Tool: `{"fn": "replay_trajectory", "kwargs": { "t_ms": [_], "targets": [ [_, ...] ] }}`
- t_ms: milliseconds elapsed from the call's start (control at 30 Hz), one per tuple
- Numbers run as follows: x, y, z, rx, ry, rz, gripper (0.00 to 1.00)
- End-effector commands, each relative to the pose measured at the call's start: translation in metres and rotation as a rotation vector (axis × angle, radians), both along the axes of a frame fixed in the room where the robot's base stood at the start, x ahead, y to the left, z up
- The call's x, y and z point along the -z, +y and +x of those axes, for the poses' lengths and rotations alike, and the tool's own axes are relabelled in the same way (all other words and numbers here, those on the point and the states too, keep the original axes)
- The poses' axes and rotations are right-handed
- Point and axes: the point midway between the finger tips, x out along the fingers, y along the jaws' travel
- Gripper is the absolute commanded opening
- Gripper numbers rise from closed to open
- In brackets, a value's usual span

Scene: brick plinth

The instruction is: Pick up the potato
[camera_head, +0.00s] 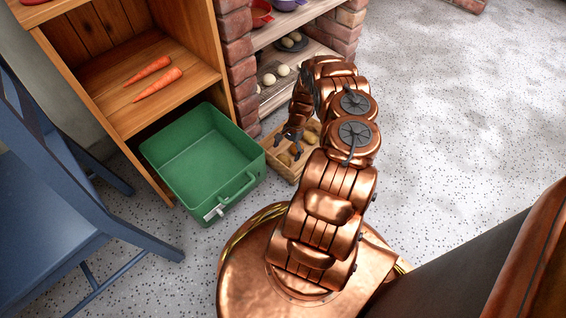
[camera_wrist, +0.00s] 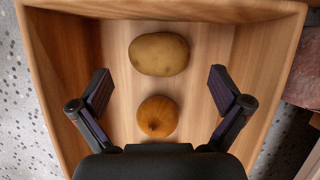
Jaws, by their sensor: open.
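A tan, oval potato (camera_wrist: 159,54) lies in a wooden crate (camera_wrist: 50,85) in the wrist view, near the far wall. A round orange-brown onion-like item (camera_wrist: 157,117) lies below it, nearer my gripper. My gripper (camera_wrist: 159,85) is open, its dark fingers on either side of the space below the potato, touching neither item. In the head view, my gripper (camera_head: 289,136) hangs over the wooden crate (camera_head: 281,171) on the floor. Several round items show in that crate, and my arm hides part of it.
A green bin (camera_head: 190,142) stands on the floor left of the crate. A wooden shelf (camera_head: 120,85) with two carrots (camera_head: 157,85) is behind it. A brick plinth (camera_head: 237,60) with shelves of eggs (camera_head: 283,70) stands behind the crate. A blue chair (camera_head: 60,200) is at left.

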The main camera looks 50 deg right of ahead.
Motion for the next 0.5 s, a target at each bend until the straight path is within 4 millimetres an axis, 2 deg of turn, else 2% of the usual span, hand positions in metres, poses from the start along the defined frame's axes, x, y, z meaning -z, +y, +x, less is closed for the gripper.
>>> {"fn": "replay_trajectory", "kwargs": {
  "t_ms": [33, 233, 500],
  "targets": [
    [0.01, 0.003, -0.001, 0.0, 0.0, 0.001, 1.0],
    [0.03, 0.012, -0.002, 0.0, -0.001, 0.001, 1.0],
    [0.037, 0.016, -0.001, -0.001, -0.001, 0.0, 1.0]
  ]
}}
